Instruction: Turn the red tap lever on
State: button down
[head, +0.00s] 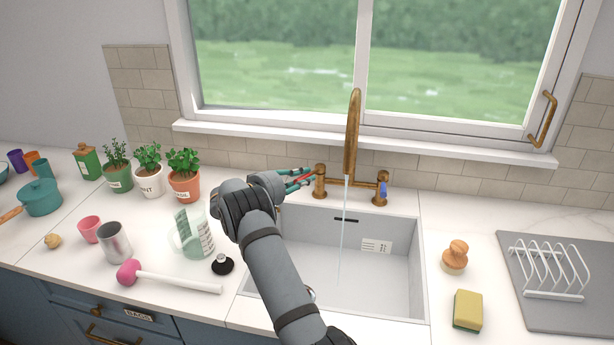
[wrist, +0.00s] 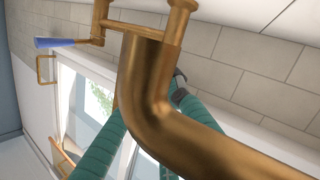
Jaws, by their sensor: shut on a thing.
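The brass tap (head: 353,135) stands behind the sink, and a thin stream of water (head: 342,235) runs from its spout. The red lever (head: 304,178) is on the tap's left valve. My gripper (head: 303,178) has its green fingers on either side of it and is shut on it. The blue lever (head: 384,187) is on the right valve, and it also shows in the wrist view (wrist: 62,42). Brass tap pipe (wrist: 150,85) fills much of the wrist view, in front of my fingers (wrist: 150,110); the red lever is hidden there.
The grey sink (head: 420,265) lies below the tap. Potted herbs (head: 184,175), a measuring jug (head: 190,235), a black stopper (head: 222,264) and a pink mallet (head: 130,272) are to the left. A brush (head: 455,257), sponge (head: 467,310) and rack (head: 548,268) are right.

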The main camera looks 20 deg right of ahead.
jog(key=shift+s+f, duration=0.15)
jog(key=shift+f, duration=0.25)
jog(key=c, duration=1.9)
grip_release()
jog(key=shift+o, duration=0.9)
jog(key=shift+r, duration=0.15)
jog(key=v, duration=1.2)
